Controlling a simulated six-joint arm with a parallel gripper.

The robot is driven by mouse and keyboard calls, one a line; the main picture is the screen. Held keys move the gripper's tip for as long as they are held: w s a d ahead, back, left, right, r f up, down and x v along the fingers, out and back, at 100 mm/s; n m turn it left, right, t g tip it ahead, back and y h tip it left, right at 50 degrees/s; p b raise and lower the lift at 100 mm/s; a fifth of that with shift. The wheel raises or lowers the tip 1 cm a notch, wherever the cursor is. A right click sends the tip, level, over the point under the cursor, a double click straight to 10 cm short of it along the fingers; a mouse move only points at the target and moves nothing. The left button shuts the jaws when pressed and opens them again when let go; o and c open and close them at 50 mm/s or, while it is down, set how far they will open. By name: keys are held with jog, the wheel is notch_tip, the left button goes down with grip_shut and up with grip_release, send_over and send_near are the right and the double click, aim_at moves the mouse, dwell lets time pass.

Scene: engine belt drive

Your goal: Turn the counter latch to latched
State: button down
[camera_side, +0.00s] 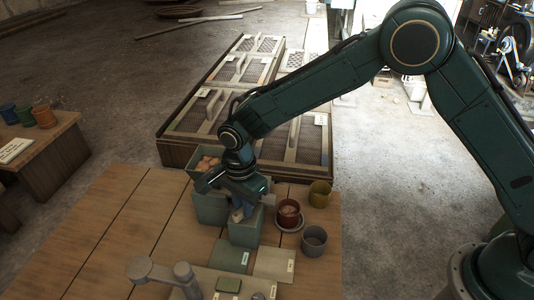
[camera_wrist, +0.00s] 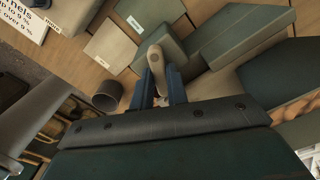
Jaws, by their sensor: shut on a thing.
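My gripper (camera_wrist: 162,80) has its two blue fingers closed on a pale tan, round-ended handle (camera_wrist: 156,62), seen in the wrist view. In the side view my gripper (camera_side: 242,212) is low over the grey-green bins, close to the front bin (camera_side: 245,232), and hides most of what it holds. I cannot tell whether this handle belongs to the counter latch. A grey lever-like fitting with round ends (camera_side: 160,272) stands at the front of the counter in the side view, apart from my gripper; I cannot tell whether it is the latch.
A grey cup (camera_side: 314,241) stands to the right, also in the wrist view (camera_wrist: 107,96). A red pot (camera_side: 289,213) and an olive pot (camera_side: 319,193) stand behind it. A green card (camera_side: 230,256) and a beige card (camera_side: 275,264) lie in front. The wooden counter (camera_side: 110,230) is clear at left.

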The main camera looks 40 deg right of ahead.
jog(key=shift+n, duration=2.9)
jog(key=c, duration=1.4)
grip_release()
jog(key=shift+r, duration=0.2)
notch_tip(320, 180, up, 14)
jog(key=shift+f, duration=0.25)
